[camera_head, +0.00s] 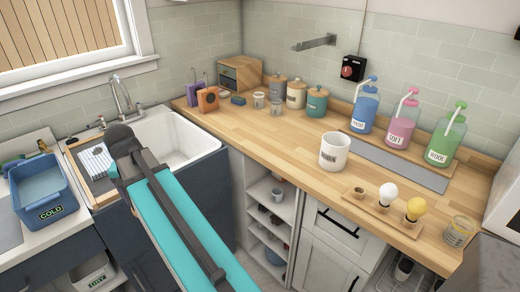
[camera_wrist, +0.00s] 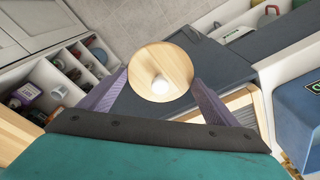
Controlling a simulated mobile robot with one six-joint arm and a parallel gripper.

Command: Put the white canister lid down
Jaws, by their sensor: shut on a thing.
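The lid (camera_wrist: 160,72) is a round pale wooden disc with a white knob. In the wrist view, my gripper (camera_wrist: 160,84) is shut on it, with one purple-grey finger at each side. The lid is held in the air, above the floor and dark cabinet front in that view. In the head view my arm reaches to the left, near the sink's front; the fingers and lid are hidden there. A white canister (camera_head: 333,158) stands upright and open on the wooden counter (camera_head: 270,140).
A small board (camera_head: 372,201) with a white ball and a yellow ball lies right of the canister. Pump bottles (camera_head: 400,125) stand behind. Lidded canisters (camera_head: 317,104) stand at the back. The sink (camera_head: 175,135) and a blue tub (camera_head: 45,190) are left. Counter left of the white canister is clear.

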